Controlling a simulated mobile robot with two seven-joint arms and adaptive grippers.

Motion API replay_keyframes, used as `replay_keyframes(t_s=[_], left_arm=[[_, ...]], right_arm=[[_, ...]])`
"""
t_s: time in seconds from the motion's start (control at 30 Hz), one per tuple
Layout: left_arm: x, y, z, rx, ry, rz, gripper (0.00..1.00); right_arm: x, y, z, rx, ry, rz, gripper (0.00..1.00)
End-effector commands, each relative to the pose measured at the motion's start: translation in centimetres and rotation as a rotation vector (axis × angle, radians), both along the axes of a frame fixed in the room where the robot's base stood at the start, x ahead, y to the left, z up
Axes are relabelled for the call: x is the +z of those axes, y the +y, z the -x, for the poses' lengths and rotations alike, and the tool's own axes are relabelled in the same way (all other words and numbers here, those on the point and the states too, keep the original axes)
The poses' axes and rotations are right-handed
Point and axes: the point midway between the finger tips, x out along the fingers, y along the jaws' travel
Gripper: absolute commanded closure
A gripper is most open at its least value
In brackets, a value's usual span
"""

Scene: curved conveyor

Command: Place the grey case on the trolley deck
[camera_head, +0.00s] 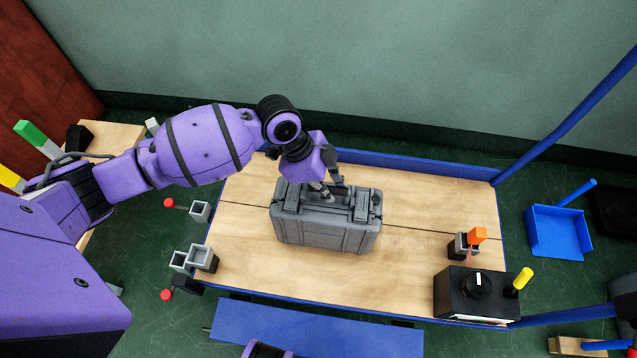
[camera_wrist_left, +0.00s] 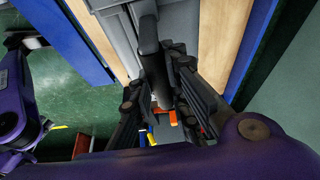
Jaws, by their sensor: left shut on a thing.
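The grey case (camera_head: 325,222) is a ribbed hard case with a handle on top. It stands on or just above the wooden trolley deck (camera_head: 245,265); I cannot tell whether its base touches. My left gripper (camera_head: 330,192) comes down from above and is shut on the case's handle. In the left wrist view, the fingers (camera_wrist_left: 165,100) lie on both sides of the dark handle (camera_wrist_left: 151,55), with the grey case body (camera_wrist_left: 185,25) behind it. The gripper hides part of the case top. My right gripper is not in view.
A black box with a dial (camera_head: 470,293) and an orange-topped part (camera_head: 477,236) sit on the deck's right side. Grey square cups (camera_head: 200,257) are at its left edge. A blue rail (camera_head: 410,165) runs along the back. Bare deck lies around the case.

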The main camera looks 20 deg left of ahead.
Motion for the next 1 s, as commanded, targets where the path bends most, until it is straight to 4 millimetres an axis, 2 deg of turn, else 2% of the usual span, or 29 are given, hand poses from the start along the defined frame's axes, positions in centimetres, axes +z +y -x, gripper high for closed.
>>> replay_keyframes(t_s=[0.37, 0.4, 0.53, 0.87, 1.0], left_arm=[[0.1, -0.2, -0.4, -0.001, -0.010, 0.005, 1.00], [-0.1, -0.1, -0.2, -0.001, -0.006, 0.001, 0.82], [-0.1, -0.1, -0.2, -0.001, -0.006, 0.001, 0.66], [0.0, -0.1, -0.2, -0.001, -0.006, 0.002, 0.66], [1.6, 0.5, -0.2, 0.000, -0.010, 0.000, 0.66]], right_arm=[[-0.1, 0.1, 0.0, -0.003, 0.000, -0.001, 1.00], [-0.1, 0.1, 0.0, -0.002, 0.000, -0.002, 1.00], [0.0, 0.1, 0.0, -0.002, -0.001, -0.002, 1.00], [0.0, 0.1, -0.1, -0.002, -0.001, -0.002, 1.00], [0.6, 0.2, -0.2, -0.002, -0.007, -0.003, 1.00]])
